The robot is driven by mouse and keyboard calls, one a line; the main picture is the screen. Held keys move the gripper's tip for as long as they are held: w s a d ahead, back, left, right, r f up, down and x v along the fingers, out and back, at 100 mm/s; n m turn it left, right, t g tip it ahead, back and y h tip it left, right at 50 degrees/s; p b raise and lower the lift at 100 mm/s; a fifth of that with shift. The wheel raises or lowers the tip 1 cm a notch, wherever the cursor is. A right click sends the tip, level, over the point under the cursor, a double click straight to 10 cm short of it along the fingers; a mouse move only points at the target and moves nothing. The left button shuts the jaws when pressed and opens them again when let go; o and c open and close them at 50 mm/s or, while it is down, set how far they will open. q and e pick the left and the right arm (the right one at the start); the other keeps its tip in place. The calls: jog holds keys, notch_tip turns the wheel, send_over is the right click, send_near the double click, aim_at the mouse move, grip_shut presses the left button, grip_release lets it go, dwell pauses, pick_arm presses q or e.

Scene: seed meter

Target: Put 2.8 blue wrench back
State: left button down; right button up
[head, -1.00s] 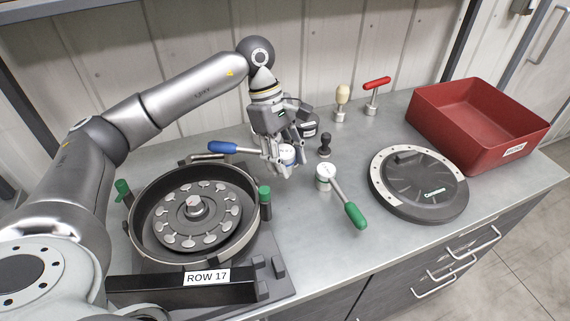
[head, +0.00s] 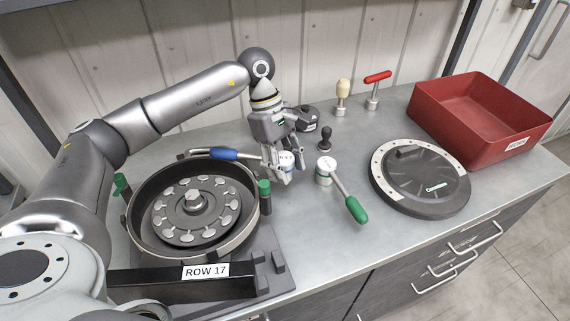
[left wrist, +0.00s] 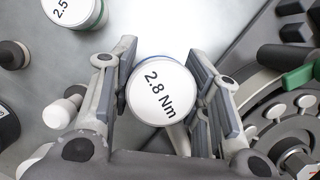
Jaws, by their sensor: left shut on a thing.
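The 2.8 Nm wrench has a blue handle (head: 236,155) and a round head with a white cap. My left gripper (head: 284,172) is shut on this head, with one finger on each side. In the left wrist view the white cap (left wrist: 160,92) reads "2.8 Nm" between the fingers. The handle points left, toward the back rim of the round seed meter housing (head: 140,220). Whether the head touches the counter, I cannot tell. My right gripper is not in view.
Just right of my left gripper stands a green-handled wrench (head: 357,209); its cap (left wrist: 65,8) reads "2.5". A small black knob (head: 325,140) stands behind it. A dark round lid (head: 425,188) and a red bin (head: 490,150) are farther right. Bare counter lies in front.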

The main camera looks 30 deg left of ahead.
aim_at(284, 157)
pick_arm(q)
jog(key=c, duration=1.1)
grip_release()
jog(key=o, duration=0.3)
jog(key=shift+r, duration=0.1)
jog(key=shift+r+p, duration=0.55)
jog(key=shift+p, duration=0.1)
jog(key=shift+a+r, duration=0.1)
jog(key=shift+r, duration=0.25)
jog(key=b+v, duration=0.1)
jog(key=v, duration=0.4)
jog(key=shift+w+a+r+b, duration=0.1)
jog(key=shift+a+r+b, duration=0.05)
jog(key=shift+r+b, duration=0.15)
jog(key=shift+a+r, duration=0.15)
jog(key=shift+r, duration=0.35)
